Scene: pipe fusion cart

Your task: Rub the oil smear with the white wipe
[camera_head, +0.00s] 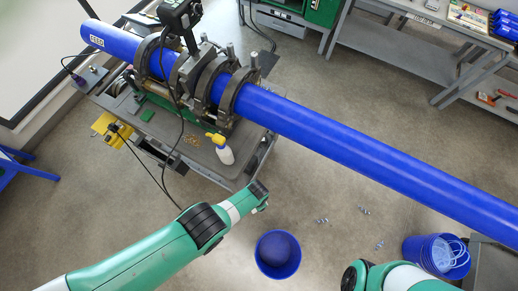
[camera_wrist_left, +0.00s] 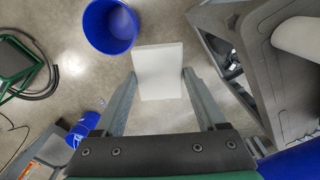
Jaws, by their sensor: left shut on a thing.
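The white wipe (camera_wrist_left: 158,72) is a flat white square held between the two fingers of my left gripper (camera_wrist_left: 160,82) in the left wrist view. In the head view my left gripper (camera_head: 262,197) hangs beside the front right corner of the cart (camera_head: 190,170), over the floor. I cannot make out the wipe there. The long blue pipe (camera_head: 350,148) lies clamped in the fusion machine (camera_head: 195,75). I cannot make out an oil smear for certain. My right arm shows at the lower edge; its gripper is out of view.
A spray bottle (camera_head: 224,153) with a yellow top stands on the cart near brown flecks (camera_head: 191,140). A blue bin (camera_head: 278,255) stands on the floor near my left gripper. A blue bucket (camera_head: 437,257) is at right. The pipe stretches across the right side.

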